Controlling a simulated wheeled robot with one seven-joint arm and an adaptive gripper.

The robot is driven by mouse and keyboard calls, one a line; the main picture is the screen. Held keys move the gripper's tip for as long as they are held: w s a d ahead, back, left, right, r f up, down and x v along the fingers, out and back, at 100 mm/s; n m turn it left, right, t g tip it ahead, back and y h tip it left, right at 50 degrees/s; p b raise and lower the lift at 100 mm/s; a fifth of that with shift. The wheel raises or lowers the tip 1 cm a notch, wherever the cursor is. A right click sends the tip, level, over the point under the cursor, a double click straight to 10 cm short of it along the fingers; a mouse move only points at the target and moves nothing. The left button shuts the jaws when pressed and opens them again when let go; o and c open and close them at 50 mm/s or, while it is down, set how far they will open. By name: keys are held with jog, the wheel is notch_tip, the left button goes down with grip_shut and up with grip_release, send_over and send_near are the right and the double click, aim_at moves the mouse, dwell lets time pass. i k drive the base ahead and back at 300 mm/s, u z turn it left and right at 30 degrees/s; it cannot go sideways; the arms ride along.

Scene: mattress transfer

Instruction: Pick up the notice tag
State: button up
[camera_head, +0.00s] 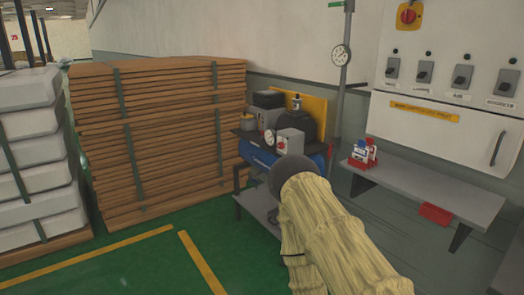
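Small red and white tags (363,153), one with some blue, stand together on the left part of a grey shelf (440,191) under the control panel. Their print is too small to read, so I cannot tell which is the notice tag. My arm, in a pale yellow sleeve, reaches up from the lower right and ends in a dark rounded part left of the tags and apart from them in the picture. My gripper's fingers do not show.
A blue compressor (262,157) on a stand is behind my arm. A red box (434,214) is below the shelf. Stacked wooden boards (165,140) and white mattress-like blocks (30,140) stand at left. Green floor (130,265) with yellow lines is clear in front.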

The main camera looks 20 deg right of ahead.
aim_at(359, 153)
jog(key=z, duration=0.5)
jog(key=i, duration=1.75)
jog(key=z, duration=0.65)
